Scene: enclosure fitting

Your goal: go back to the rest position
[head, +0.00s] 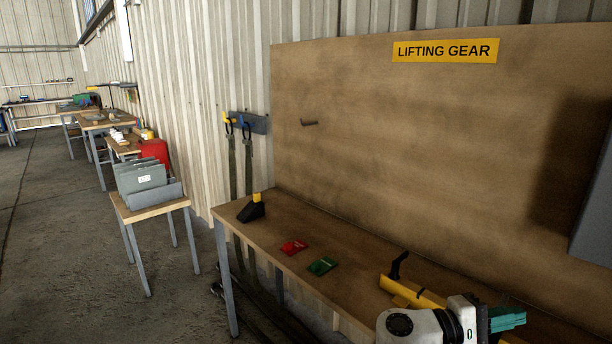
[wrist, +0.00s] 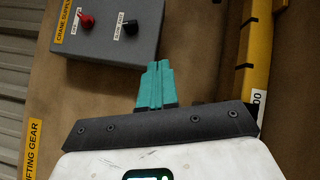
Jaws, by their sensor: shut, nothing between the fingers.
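My gripper (head: 508,318) shows at the lower right of the head view, held over the right part of the workbench (head: 286,228). Its teal fingers are together and empty. In the wrist view my gripper (wrist: 157,84) points toward a grey box (wrist: 118,50) labelled as a crane supply, with a red knob (wrist: 86,22) and a black switch (wrist: 130,28). The fingertips overlap the lower edge of the box in the picture; I cannot tell whether they touch it.
A yellow bar (head: 411,292) with a black handle lies on the bench left of my arm. A red packet (head: 293,247), a green packet (head: 322,266) and a black wedge-shaped thing (head: 251,211) lie farther left. A board (head: 400,120) marked LIFTING GEAR stands behind. Floor at left is open.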

